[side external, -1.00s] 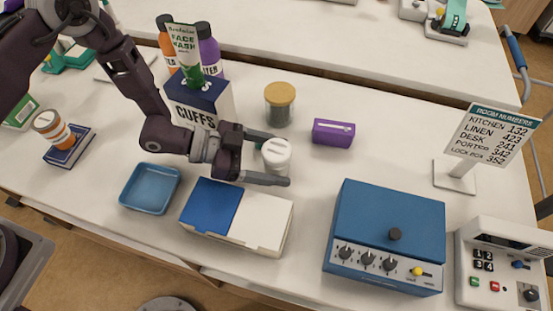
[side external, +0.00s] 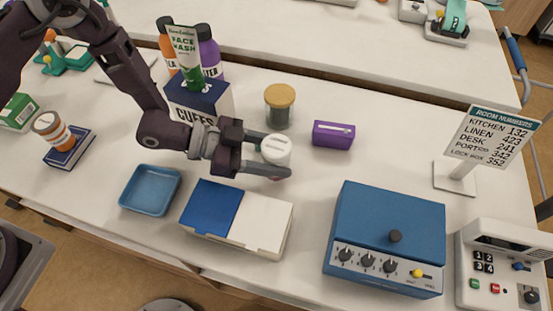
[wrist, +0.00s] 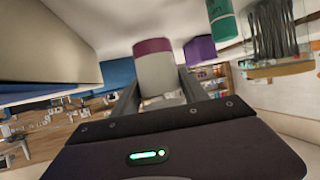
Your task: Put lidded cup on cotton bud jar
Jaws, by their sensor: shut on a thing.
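In the wrist view the cup (wrist: 158,72) shows a pale body and a maroon band, with my gripper (wrist: 168,98) fingers on either side. Whether its base touches the table is unclear. A glass jar with a tan lid and dark contents (side external: 278,112), apparently the cotton bud jar, stands just behind the cup, apart from it. It appears at the upper right of the wrist view (wrist: 270,32).
A purple box (side external: 333,135) lies right of the jar. The CUFFS box (side external: 205,103), with bottles at it, is at the left behind my gripper. A blue-and-white box (side external: 262,222) and blue tray (side external: 150,190) are in front. A blue device (side external: 390,225) stands front right.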

